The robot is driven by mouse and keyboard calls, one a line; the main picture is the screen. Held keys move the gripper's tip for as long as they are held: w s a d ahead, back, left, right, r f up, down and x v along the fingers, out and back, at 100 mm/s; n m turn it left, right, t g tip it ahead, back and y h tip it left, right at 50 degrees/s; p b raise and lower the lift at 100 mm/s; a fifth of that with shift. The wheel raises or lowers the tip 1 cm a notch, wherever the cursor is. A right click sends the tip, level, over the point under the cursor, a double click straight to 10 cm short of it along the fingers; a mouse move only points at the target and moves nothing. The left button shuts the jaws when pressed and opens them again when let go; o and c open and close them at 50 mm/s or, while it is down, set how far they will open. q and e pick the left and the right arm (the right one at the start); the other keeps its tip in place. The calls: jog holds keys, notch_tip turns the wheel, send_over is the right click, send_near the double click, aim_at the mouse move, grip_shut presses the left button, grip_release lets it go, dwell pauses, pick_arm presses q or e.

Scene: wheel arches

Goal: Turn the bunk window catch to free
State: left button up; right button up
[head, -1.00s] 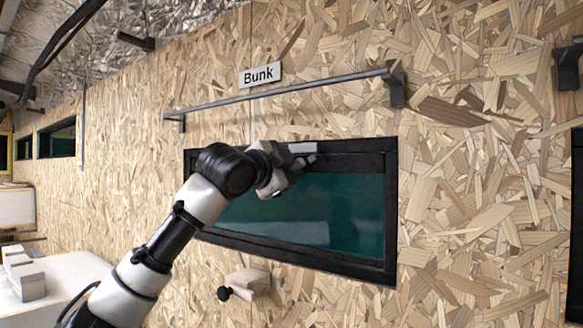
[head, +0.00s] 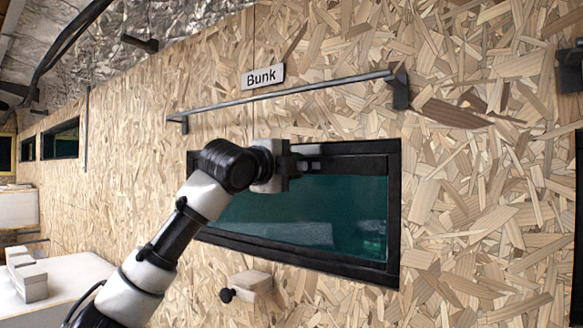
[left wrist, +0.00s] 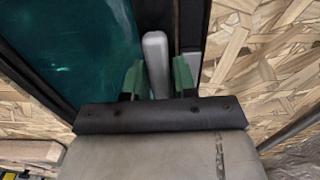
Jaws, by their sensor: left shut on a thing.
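The bunk window (head: 300,212) has a black frame and dark teal glass, and sits in the chipboard wall below the "Bunk" sign (head: 263,77). The lever lies roughly along the frame there. In the head view the gripper mostly hides the catch. My right gripper is not in view.
A grey rail (head: 285,91) runs along the wall just above the window. A wooden block with a black knob (head: 250,287) sticks out below the window. A pale counter (head: 75,280) stands at the lower left.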

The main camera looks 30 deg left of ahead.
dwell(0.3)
pick_arm(q)
jog(key=o, duration=0.8)
jog(key=s+b, duration=0.1)
jog(key=s, duration=0.2)
jog(key=s+a+b, duration=0.1)
jog(key=s+b, duration=0.1)
jog(key=s, duration=0.2)
jog(key=s+b, duration=0.2)
jog(key=s, duration=0.1)
jog(key=shift+s+a, duration=0.2)
jog(key=shift+s, duration=0.15)
